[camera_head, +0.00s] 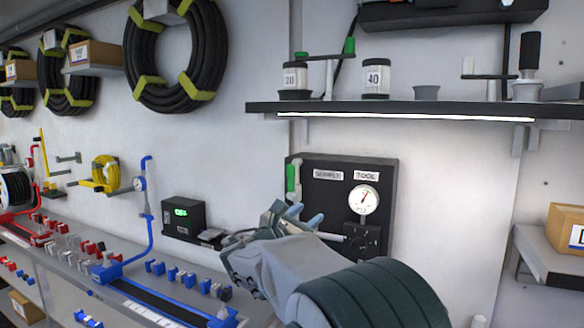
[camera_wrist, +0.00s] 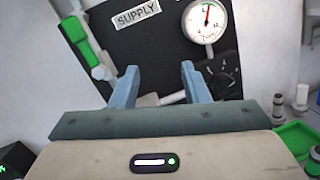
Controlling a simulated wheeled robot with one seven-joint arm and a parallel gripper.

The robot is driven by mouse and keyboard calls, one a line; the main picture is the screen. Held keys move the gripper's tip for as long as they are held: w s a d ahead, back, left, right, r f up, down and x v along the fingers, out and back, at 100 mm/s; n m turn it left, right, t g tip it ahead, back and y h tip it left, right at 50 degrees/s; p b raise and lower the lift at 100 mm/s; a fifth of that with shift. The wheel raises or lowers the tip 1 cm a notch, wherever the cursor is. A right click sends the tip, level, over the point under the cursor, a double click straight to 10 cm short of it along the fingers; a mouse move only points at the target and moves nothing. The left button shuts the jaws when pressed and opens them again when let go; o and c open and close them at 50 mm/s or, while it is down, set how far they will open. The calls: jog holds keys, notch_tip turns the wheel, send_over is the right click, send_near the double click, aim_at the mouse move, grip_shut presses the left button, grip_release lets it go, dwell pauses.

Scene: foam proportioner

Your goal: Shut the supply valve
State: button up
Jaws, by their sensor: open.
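A black panel (camera_head: 340,175) on the wall carries a gauge (camera_head: 363,199), a dark knob (camera_head: 362,241) and a label reading SUPPLY (camera_wrist: 138,12). The supply valve's green lever (camera_head: 292,178) stands about upright at the panel's left edge. In the wrist view the green lever (camera_wrist: 82,45) lies left of my fingers, above a pale fitting (camera_wrist: 101,73). My gripper (camera_head: 306,216) is in front of the lower panel, below and right of the lever. Its blue-grey fingers (camera_wrist: 160,85) are apart with nothing seen between them, clear of the lever. A pale pipe partly shows behind them.
A shelf (camera_head: 400,107) with jars and fittings juts out above the panel. A small black box with a green display (camera_head: 184,217) is on the wall to the left. A blue pipe (camera_head: 149,205) rises from the bench further left. Bare wall lies right of the panel.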

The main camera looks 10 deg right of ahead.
aim_at(289, 170)
jog(key=w+a+r+n+t, duration=0.4)
jog(key=a+r+n+t, duration=0.1)
jog(key=a, duration=0.3)
jog(key=shift+y, duration=0.4)
jog(key=p+x, duration=0.1)
jog(key=x, duration=0.3)
jog(key=p+x, duration=0.2)
jog(key=x, duration=0.3)
jog(key=p+x, duration=0.2)
jog(key=x, duration=0.2)
jog(key=shift+w+d+f, duration=0.2)
jog(key=shift+w+d, duration=0.05)
jog(key=shift+d, duration=0.15)
grip_shut()
